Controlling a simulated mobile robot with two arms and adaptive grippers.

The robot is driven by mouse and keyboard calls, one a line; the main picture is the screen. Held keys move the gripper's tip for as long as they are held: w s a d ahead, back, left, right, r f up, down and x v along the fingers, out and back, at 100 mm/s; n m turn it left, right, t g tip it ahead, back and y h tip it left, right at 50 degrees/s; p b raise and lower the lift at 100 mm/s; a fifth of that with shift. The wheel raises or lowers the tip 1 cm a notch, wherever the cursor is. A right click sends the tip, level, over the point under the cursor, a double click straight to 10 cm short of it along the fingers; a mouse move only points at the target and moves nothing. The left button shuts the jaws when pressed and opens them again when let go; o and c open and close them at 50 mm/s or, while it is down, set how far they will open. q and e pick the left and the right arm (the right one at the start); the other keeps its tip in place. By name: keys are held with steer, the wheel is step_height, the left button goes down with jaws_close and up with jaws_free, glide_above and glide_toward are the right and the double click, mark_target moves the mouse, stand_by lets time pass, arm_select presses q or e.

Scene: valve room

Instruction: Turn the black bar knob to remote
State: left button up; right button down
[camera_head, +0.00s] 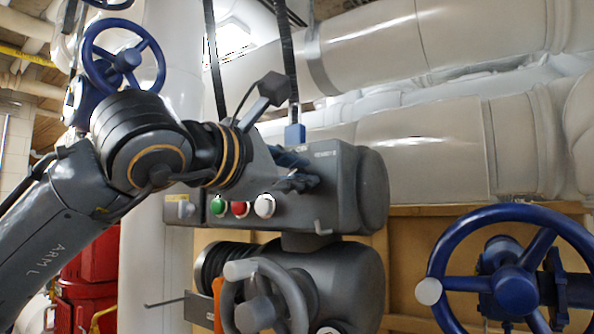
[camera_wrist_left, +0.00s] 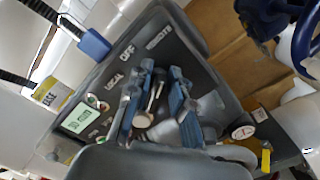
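The grey actuator box (camera_head: 348,190) carries a selector panel lettered LOCAL, OFF and REMOTE. In the left wrist view, the dark bar knob (camera_wrist_left: 156,88) appears between the two blue fingers of my left gripper (camera_wrist_left: 162,70), below the OFF lettering. The fingers are apart, with visible space between them; contact with the knob cannot be made out. In the head view my left gripper (camera_head: 296,172) is at the front of the box, and it hides the knob there. The exact direction of the knob is unclear. My right gripper is not in view.
Green (camera_head: 218,205), red (camera_head: 240,209) and white (camera_head: 265,206) buttons sit left of the gripper. A grey handwheel (camera_head: 262,308) is below, a large blue handwheel (camera_head: 515,288) at right. Large pale pipes (camera_head: 430,150) run behind.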

arm_select(q)
steer(key=shift+w+d, duration=0.1)
steer(key=shift+w, duration=0.05)
steer(key=shift+s, duration=0.2)
steer(key=v, duration=1.1)
steer(key=shift+s+a, duration=0.2)
steer(key=shift+a, duration=0.1)
